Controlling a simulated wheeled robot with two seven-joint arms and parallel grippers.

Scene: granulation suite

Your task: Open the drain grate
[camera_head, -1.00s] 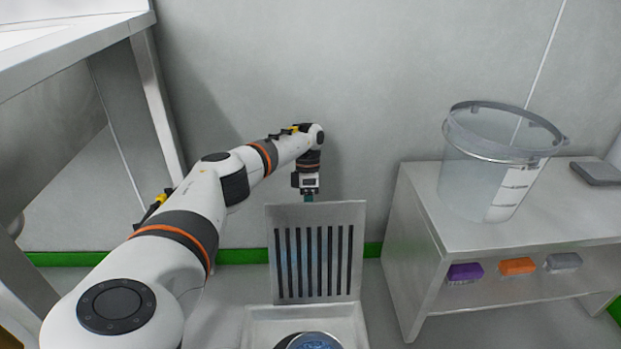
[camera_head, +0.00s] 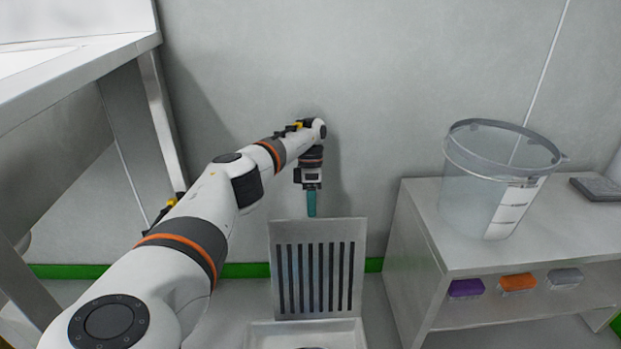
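The drain grate (camera_head: 318,234), a slotted metal plate, stands upright at the back edge of the pale drain frame (camera_head: 262,336) on the floor. My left gripper (camera_head: 311,212) is just above the grate's top edge, pointing down, with its teal fingers showing above and partly behind the plate. I see no grate metal between the fingers, but at this size I cannot tell whether they are open or shut. The drain opening is mostly cut off by the bottom of the view. My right gripper is not in view.
A metal bench (camera_head: 463,252) on the right holds a clear measuring bucket (camera_head: 475,190) and a grey flat item (camera_head: 597,188). Purple (camera_head: 466,288), orange (camera_head: 518,283) and grey brushes (camera_head: 566,277) lie on its lower shelf. A steel table (camera_head: 85,65) stands at left. The wall is close behind.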

